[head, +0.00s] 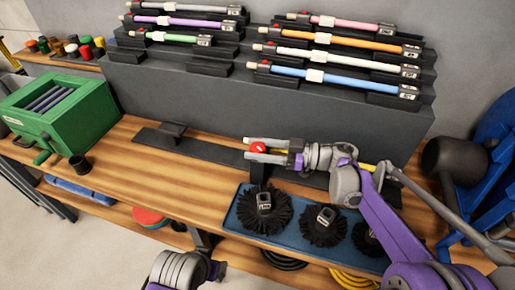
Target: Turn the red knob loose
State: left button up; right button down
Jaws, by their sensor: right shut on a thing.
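The red knob (258,147) sits at the left end of a yellow rod (368,167), which lies low across a black stand on the bench. My right gripper (262,149) reaches in from the right, with one pale finger on the far side of the knob and one on the near side. It is shut on the red knob. The gripper and wrist hide much of the rod. Part of my left arm shows at the bottom edge, but its gripper cannot be made out.
A black stepped rack (250,90) behind holds several coloured rods. A blue tray (290,245) with round black brushes lies in front of the gripper. The bench's left middle is clear.

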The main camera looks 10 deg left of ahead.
aim_at(257, 146)
dwell(0.3)
jog(key=shift+c, duration=1.5)
grip_release()
jog(key=shift+r, duration=0.1)
notch_tip(257, 146, up, 10)
jog(key=shift+f+p, duration=0.1)
jog(key=shift+p, duration=0.8)
